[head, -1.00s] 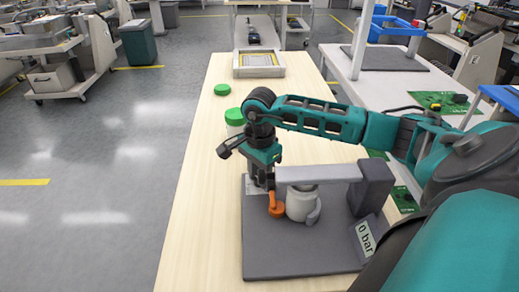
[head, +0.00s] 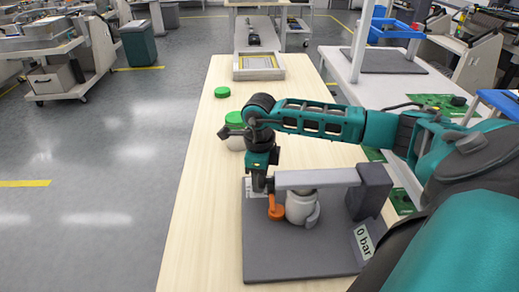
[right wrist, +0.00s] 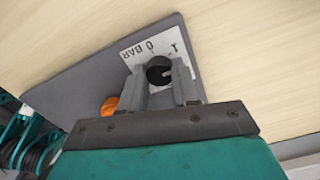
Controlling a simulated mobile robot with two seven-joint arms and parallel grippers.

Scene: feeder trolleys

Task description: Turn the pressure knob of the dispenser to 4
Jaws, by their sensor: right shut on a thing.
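The dispenser stands on a dark grey base plate (head: 300,258) on the wooden table, with a grey arm over a white pot (head: 300,207) and an orange lever (head: 276,212). Its sign (head: 364,242) reads "0 bar". My right gripper (head: 258,190) reaches down at the plate's back left corner. In the right wrist view, the gripper (right wrist: 161,82) is shut on the black pressure knob (right wrist: 159,68), one finger on each side. The white dial plate (right wrist: 145,52) shows "0 BAR" and "1"; its other marks are hidden. My left gripper is not in view.
The orange lever and dispenser arm are close to the gripper's right. The table's left strip is clear.

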